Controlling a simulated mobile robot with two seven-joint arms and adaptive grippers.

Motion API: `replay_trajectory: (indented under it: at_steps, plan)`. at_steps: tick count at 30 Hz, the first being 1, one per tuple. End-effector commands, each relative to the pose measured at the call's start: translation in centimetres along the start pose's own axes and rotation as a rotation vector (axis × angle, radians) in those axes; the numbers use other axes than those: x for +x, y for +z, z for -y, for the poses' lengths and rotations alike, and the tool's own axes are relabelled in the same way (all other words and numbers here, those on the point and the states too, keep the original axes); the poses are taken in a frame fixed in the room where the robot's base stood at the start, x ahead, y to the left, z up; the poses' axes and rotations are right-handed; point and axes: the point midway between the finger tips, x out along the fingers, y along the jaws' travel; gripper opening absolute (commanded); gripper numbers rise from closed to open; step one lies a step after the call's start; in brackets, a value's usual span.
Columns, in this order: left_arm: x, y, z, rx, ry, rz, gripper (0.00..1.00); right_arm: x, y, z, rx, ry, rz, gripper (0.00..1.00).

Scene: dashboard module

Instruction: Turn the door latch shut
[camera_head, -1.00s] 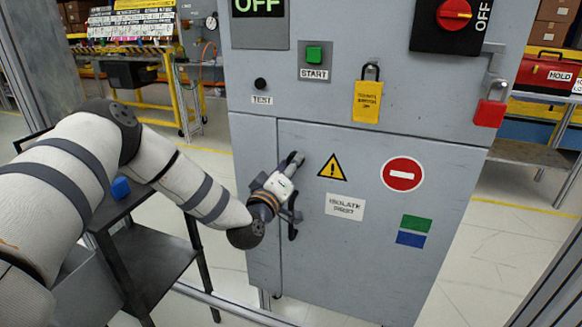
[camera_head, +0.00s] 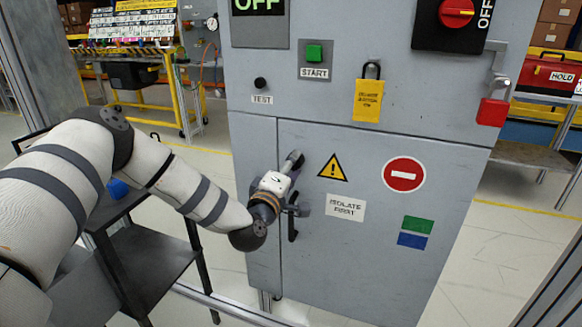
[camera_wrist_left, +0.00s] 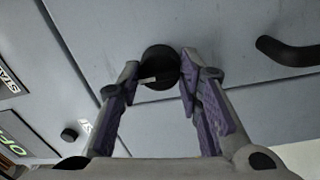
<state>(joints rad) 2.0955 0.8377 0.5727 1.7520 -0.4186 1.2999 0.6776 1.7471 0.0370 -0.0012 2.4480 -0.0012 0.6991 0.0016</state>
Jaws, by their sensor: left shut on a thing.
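The door latch is a round black knob (camera_wrist_left: 160,65) with a pale mark, set at the door's edge seam in the left wrist view. My left gripper (camera_wrist_left: 160,72) has one purple-padded finger on each side of it and is shut on it. In the head view my left gripper (camera_head: 298,184) is against the upper left of the grey cabinet door (camera_head: 350,265) and hides the latch. The door lies flush with the cabinet. My right gripper is not in view.
A black door handle (camera_head: 293,228) is just below my left gripper, and it also shows in the left wrist view (camera_wrist_left: 288,51). A dark cart (camera_head: 150,265) stands left.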

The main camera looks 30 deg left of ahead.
Motion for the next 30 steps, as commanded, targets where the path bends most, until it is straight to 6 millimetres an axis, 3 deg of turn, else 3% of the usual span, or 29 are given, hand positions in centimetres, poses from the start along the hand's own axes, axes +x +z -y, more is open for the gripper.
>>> replay_trajectory:
  at_steps: [8, 9, 11, 21, 23, 30]
  plan:
    - [-0.1, 0.1, 0.1, -0.002, -0.003, 0.004, 0.04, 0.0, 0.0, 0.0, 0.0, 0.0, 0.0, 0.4]
    - [-0.1, 0.1, 0.1, -0.002, -0.003, 0.004, 0.41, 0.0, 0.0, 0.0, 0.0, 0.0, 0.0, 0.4]
    - [0.0, 0.1, 0.1, -0.001, -0.002, 0.004, 0.53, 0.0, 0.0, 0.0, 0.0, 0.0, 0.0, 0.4]
    - [-0.5, 0.0, 0.1, -0.001, -0.002, 0.001, 0.53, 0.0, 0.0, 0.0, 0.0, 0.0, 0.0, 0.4]
    - [-1.5, 0.0, 0.1, -0.002, -0.002, 0.002, 0.53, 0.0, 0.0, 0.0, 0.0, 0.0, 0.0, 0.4]
    - [-8.0, 0.1, 0.1, -0.003, -0.005, 0.003, 0.53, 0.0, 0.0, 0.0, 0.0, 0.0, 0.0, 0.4]
